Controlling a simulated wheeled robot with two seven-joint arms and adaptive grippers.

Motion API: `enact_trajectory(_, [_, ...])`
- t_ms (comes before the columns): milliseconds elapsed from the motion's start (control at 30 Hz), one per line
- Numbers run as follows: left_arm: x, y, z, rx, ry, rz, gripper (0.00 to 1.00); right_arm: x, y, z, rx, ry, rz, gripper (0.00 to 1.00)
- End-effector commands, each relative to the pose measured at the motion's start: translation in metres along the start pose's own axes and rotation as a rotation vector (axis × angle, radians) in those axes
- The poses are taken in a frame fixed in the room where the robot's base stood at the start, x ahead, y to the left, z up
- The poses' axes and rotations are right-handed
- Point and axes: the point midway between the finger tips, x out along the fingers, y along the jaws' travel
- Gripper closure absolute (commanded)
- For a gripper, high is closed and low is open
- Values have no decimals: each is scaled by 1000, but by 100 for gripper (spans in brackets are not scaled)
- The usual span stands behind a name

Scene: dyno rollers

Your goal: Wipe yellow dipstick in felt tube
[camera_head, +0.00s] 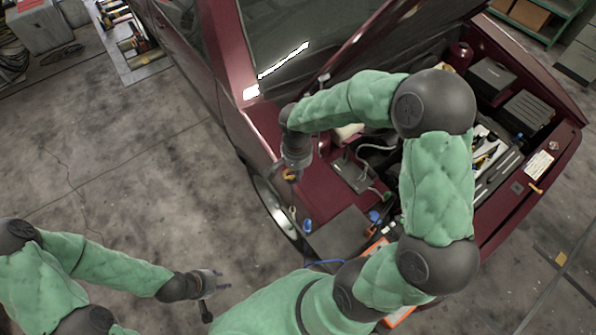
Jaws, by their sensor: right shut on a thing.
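My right gripper (292,172) points down over the red fender at the side of the open engine bay. It is shut on a small yellow-orange piece, which looks like the handle of the yellow dipstick (289,176). The rest of the dipstick cannot be made out. My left gripper (224,279) is over the bare floor at the lower left, well away from the car. Its fingers look apart with nothing clear between them. A small dark piece hangs beside it, and I cannot tell what it is. I cannot pick out the felt tube.
The dark red car (228,110) stands with its hood raised. The engine bay holds a black box (491,78), hoses and loose tools. A blue cap (307,226) sits near the fender. My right arm hides much of the bay.

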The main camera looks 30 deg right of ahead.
Motion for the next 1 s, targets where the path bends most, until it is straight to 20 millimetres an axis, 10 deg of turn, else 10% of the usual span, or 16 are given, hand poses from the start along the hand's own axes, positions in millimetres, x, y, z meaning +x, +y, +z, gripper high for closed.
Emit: enact_trajectory(1000, [56, -20, -2, 0, 0, 0, 60, 61, -2, 1, 0, 4, 1, 100])
